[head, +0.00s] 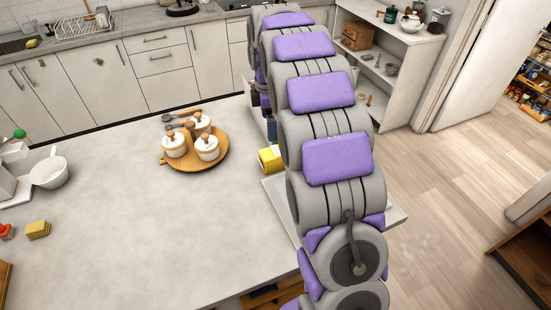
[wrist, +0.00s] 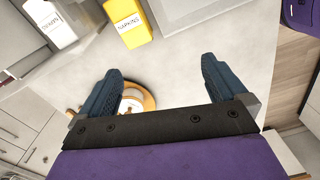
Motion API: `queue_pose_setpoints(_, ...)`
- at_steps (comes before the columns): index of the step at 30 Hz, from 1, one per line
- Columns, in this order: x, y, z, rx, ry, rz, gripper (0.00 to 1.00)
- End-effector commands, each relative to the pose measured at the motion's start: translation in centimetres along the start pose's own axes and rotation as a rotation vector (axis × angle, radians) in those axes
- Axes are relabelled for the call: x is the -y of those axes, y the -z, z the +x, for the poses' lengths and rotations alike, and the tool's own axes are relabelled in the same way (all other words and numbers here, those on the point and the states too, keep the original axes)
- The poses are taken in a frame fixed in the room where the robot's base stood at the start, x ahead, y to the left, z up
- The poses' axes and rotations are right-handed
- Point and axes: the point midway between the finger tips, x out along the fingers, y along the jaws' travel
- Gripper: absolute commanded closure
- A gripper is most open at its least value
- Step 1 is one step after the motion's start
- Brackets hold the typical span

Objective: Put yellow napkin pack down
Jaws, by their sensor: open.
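The yellow napkin pack (head: 271,159) stands on the pale counter (head: 120,240), near its right side and beside my arm, which partly hides it in the head view. In the wrist view the yellow napkin pack (wrist: 128,22) is at the top, its "NAPKINS" label showing, beyond my fingertips. My gripper (wrist: 160,68) is open, its two blue fingers spread wide with nothing between them. The pack is apart from both fingers.
A white napkin pack (wrist: 52,24) stands to the left of the yellow one in the wrist view. A round wooden tray (head: 219,163) with white lidded jars is left of the pack. The middle counter is clear.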

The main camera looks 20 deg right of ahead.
Motion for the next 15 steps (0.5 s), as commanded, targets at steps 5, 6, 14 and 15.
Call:
queue_pose_setpoints(5,-3.7,-0.9,1.6,-0.004,-0.014,-0.148,0.01)
queue_pose_setpoints(6,-4.2,-1.0,1.9,-0.004,-0.016,-0.171,0.01)
queue_pose_setpoints(14,-5.2,-1.2,2.9,-0.005,-0.023,-0.221,0.01)
queue_pose_setpoints(15,-5.2,-1.2,3.3,-0.005,-0.021,-0.22,0.01)
